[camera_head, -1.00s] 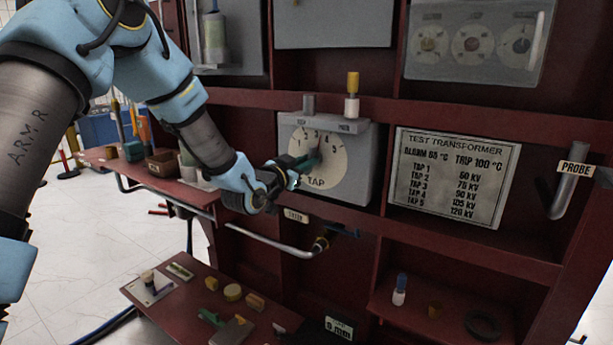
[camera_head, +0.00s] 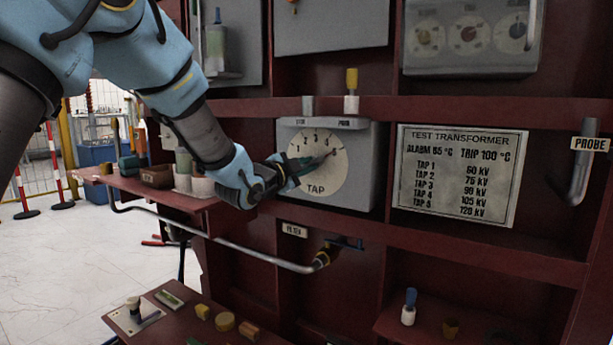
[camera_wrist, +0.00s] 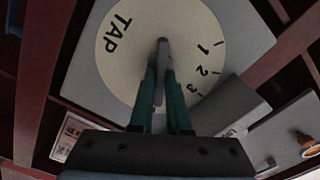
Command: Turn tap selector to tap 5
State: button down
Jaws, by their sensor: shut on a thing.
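The tap selector has a round cream dial (camera_head: 318,185) marked TAP on a grey box. In the head view its slim pointer slants up and right, past the 4, its tip close to where the 5 sits; I cannot read the 5 clearly. My gripper (camera_head: 300,170) reaches in from the left over the dial. In the wrist view its green fingers (camera_wrist: 163,95) are shut on the grey selector handle (camera_wrist: 161,60). There the dial (camera_wrist: 125,65) shows 1, 2 and 3; the higher numbers are hidden behind the gripper.
A rating plate (camera_head: 457,175) listing taps 1 to 5 hangs right of the selector box. A curved metal pipe (camera_head: 240,250) runs below my forearm. A PROBE hook (camera_head: 580,170) is at the far right. Small parts lie on the lower shelf.

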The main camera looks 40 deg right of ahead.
jog(key=shift+f+m, duration=0.1)
jog(key=shift+m, duration=0.2)
jog(key=c, duration=0.9)
grip_release()
jog(key=v, duration=1)
jog(key=shift+a, duration=0.4)
